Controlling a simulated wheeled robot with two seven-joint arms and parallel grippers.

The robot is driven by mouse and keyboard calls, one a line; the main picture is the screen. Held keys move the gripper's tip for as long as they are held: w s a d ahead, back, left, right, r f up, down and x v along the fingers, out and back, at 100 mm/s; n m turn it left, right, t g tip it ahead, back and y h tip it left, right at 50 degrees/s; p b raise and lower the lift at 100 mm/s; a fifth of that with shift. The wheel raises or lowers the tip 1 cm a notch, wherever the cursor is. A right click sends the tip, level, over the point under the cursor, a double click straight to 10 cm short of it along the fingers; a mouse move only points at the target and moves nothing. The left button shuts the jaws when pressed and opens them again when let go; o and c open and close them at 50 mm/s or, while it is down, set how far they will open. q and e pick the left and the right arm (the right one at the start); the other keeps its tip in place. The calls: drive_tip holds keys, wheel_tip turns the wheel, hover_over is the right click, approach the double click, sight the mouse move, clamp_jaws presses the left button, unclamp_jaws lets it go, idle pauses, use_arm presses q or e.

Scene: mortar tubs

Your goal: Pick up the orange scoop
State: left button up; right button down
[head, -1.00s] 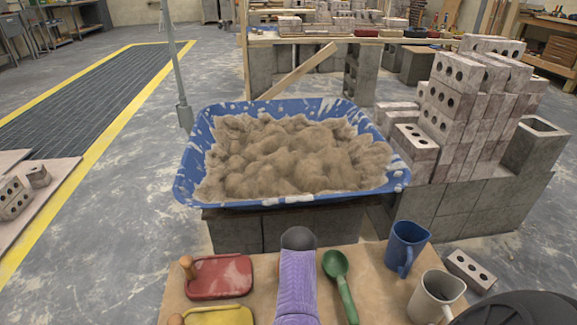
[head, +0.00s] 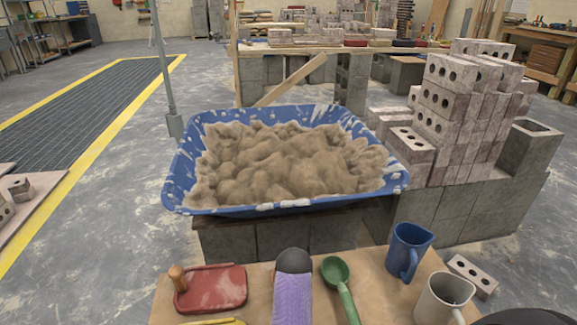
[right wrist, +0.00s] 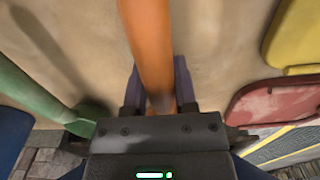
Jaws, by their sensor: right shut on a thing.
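In the right wrist view, the orange scoop's handle (right wrist: 150,40) runs from the top edge down between the two dark purplish fingers of my right gripper (right wrist: 158,72). The fingers are shut on it. The scoop's bowl is not visible. In the head view I see no orange; the place between the red tool and the green scoop is covered by a purple ribbed shape with a dark end. My left gripper is not in view.
The green scoop (head: 340,283) lies to the right, the red tool (head: 217,289) to the left, a yellow one (right wrist: 296,38) nearby. A blue jug (head: 408,250) and a pale jug (head: 438,300) stand at right. A blue tub (head: 180,185) of mortar stands beyond.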

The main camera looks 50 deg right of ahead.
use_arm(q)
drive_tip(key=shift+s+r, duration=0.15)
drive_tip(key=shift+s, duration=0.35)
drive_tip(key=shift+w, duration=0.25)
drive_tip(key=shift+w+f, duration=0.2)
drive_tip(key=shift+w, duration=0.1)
